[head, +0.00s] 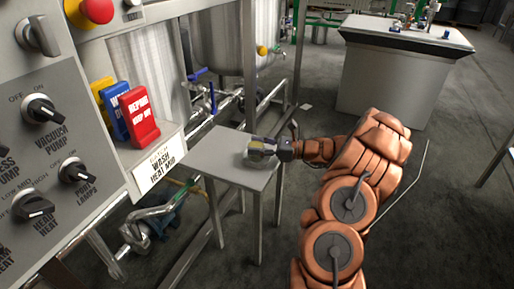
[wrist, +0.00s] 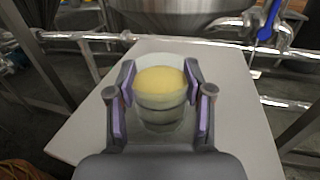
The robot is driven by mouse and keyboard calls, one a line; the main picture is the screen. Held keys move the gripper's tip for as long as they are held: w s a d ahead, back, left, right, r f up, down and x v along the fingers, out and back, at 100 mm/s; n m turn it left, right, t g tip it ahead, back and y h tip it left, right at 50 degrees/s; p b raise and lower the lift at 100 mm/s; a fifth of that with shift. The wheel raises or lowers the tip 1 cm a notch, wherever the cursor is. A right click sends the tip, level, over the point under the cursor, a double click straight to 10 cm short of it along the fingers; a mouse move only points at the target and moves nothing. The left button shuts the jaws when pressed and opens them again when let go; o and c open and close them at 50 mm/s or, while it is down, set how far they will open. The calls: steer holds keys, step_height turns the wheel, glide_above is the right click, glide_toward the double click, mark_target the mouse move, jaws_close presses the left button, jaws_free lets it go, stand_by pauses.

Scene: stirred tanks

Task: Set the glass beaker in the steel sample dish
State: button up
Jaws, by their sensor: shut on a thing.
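The glass beaker (wrist: 160,112) is clear, with a pale yellow top surface, and stands upright between my fingers in the wrist view. My gripper (wrist: 161,110) is shut on it, with a purple-lined finger pad on each side. In the head view my gripper (head: 264,149) is at the small grey table, with the beaker partly hidden by the fingers. A pale grey rounded shape (head: 255,162) shows just under the gripper; I cannot tell whether it is the steel sample dish or the beaker's base. No separate dish can be made out.
The grey tabletop (head: 218,158) is bare around the beaker. A control panel (head: 50,130) with knobs stands close on the left. Steel tanks and pipes with a blue-handled valve (head: 203,85) stand behind. A larger bench (head: 395,75) is at the back right.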

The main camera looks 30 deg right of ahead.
steer(key=shift+f, duration=0.1)
steer(key=o, duration=1.4)
